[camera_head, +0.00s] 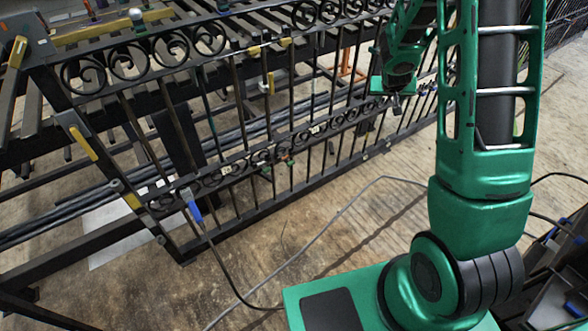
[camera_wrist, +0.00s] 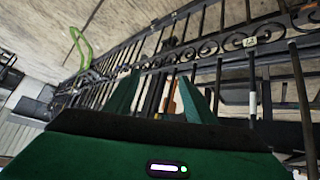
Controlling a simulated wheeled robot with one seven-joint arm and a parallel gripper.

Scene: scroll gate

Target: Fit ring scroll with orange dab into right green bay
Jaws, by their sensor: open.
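The black iron gate (camera_head: 205,150) leans across the head view, with a scroll band at the top and another lower down. Small green marks (camera_head: 266,171) show on the lower scroll band near its middle; I cannot tell the bays apart at this size. I cannot make out a loose ring scroll with an orange dab in either view. My gripper (camera_head: 396,104) hangs near the right part of the gate. In the wrist view my gripper (camera_wrist: 160,90) has its two green fingers spread, with nothing seen held between them. The gate's scrolls and bars show beyond the fingers.
A blue-handled clamp (camera_head: 194,209) with a cable sits at the gate's lower left corner. Yellow clamps (camera_head: 266,87) sit on the upper gate. A slatted bench (camera_head: 215,45) stands behind. An orange stand (camera_head: 352,62) is behind the gate. The floor in front is mostly clear, crossed by cables.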

